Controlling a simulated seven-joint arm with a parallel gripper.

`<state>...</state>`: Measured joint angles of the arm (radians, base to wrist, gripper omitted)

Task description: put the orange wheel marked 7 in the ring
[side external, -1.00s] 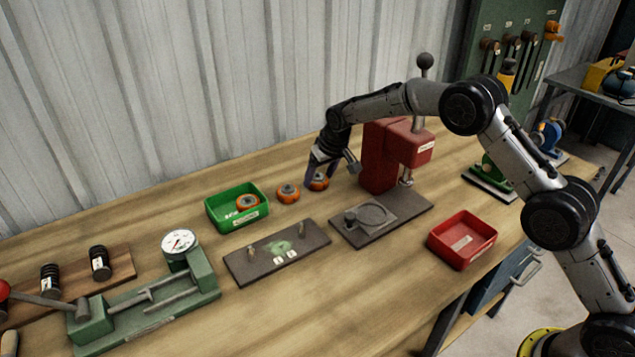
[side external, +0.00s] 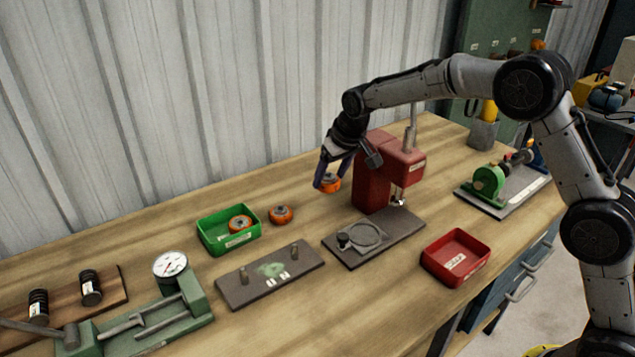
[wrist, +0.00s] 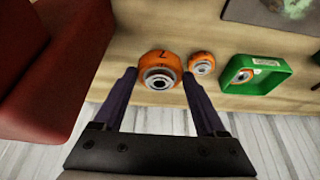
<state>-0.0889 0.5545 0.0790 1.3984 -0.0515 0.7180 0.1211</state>
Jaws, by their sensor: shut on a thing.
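My gripper (side external: 328,180) is shut on an orange wheel (side external: 332,185) with a grey hub, holding it a little above the bench, left of the red press. In the wrist view the wheel (wrist: 158,62) sits between the two fingertips (wrist: 159,77); a dark mark on its rim looks like a 7 seen upside down. The ring (side external: 367,235) is a grey circle on the dark plate in front of the press, to the right of and nearer the camera than the held wheel. It looks empty.
A second orange wheel (side external: 281,215) stands on the bench, and another (side external: 239,223) lies in the green tray (side external: 213,242). The red press (side external: 372,180) rises close to the right of my gripper. A red tray (side external: 478,262) and a plate with two pegs (side external: 240,290) flank the ring's plate.

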